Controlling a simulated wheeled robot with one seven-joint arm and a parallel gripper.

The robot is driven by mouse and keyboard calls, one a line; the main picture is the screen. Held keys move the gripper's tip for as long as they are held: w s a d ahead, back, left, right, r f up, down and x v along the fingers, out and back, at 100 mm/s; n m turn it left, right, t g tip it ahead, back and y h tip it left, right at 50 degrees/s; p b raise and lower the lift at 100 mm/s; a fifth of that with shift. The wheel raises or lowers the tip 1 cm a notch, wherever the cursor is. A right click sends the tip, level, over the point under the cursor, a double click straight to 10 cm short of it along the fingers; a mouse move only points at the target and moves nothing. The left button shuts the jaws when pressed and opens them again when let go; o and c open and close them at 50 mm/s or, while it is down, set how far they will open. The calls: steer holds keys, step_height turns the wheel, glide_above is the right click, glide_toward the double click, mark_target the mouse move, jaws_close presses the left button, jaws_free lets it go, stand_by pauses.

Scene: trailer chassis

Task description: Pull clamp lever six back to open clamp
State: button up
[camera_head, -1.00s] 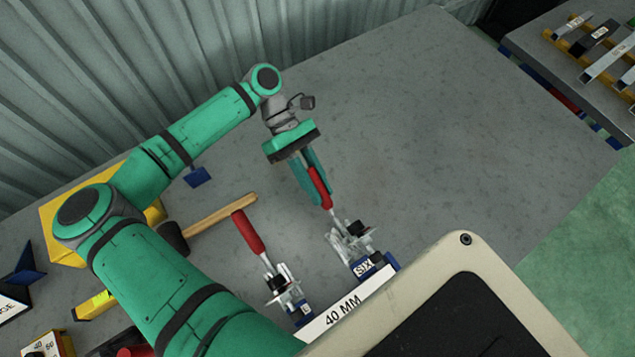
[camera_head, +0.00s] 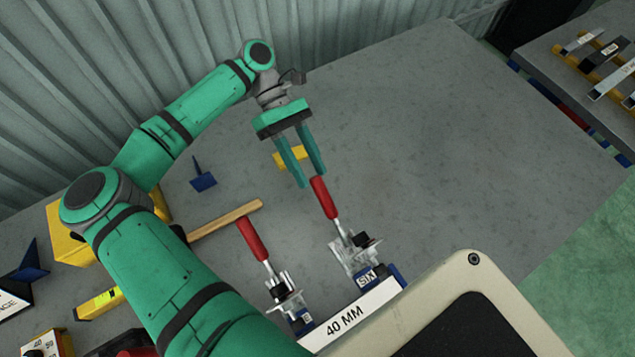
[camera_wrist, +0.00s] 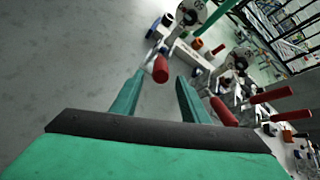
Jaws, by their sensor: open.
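Clamp six (camera_head: 355,250) stands at the far end of the "40 MM" bar, with a blue "SIX" label (camera_head: 368,279) at its base. Its lever has a red handle (camera_head: 323,197) that leans back away from the clamp, toward my gripper. My gripper (camera_head: 313,180) is open, its two teal fingers just beyond the handle's tip, with nothing between them. In the wrist view, the red handle end (camera_wrist: 160,69) shows ahead, between and beyond the fingertips, apart from them.
A second clamp with a red handle (camera_head: 251,239) stands to the left. A hammer's wooden handle (camera_head: 226,220) lies beside it. A blue piece (camera_head: 203,180) and a yellow block (camera_head: 291,157) lie near my gripper. The grey table (camera_head: 440,150) is clear to the right.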

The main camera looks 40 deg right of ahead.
steer(key=shift+v, duration=1.8)
steer(key=shift+d, duration=0.1)
